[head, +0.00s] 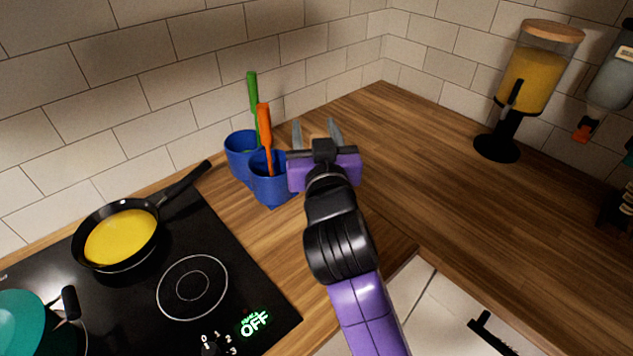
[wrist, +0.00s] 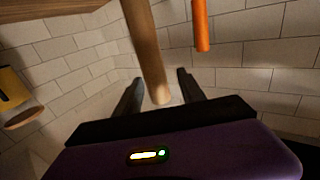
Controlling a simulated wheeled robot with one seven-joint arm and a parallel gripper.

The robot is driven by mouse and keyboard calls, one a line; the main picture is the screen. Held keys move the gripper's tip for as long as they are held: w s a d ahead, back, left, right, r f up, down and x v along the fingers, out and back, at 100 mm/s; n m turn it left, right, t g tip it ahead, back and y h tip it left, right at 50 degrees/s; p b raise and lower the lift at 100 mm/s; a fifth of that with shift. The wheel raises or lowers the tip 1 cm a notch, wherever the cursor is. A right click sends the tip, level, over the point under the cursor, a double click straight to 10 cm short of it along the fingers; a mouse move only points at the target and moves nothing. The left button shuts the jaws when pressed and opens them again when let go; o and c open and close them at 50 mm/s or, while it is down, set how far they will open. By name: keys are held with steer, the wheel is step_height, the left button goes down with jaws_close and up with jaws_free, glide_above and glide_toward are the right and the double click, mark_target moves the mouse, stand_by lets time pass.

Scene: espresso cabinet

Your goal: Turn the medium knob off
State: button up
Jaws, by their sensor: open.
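A black knob (head: 212,347) with white number marks around it shows at the bottom edge of the head view, on the black cooktop (head: 265,300). It is partly cut off by the frame. A green lit display (head: 254,323) beside it reads OFF. I cannot tell from the frames whether this is the medium knob. My gripper (head: 317,132) is open above the counter, to the right of the blue cups and well away from the knob. In the wrist view my gripper (wrist: 158,88) has a wooden handle (wrist: 146,45) showing between its fingers; contact cannot be told.
A pan (head: 120,235) with yellow contents and a teal pot (head: 20,322) are on the cooktop. Blue cups (head: 270,190) hold a green utensil (head: 253,100) and an orange utensil (head: 265,130). A dispenser (head: 530,80) stands at the right. The counter (head: 430,160) between is clear.

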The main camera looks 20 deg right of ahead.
steer(key=shift+w+d, duration=0.1)
steer(key=shift+w, duration=0.25)
steer(key=shift+c, duration=0.5)
jaws_close()
stand_by(0.8)
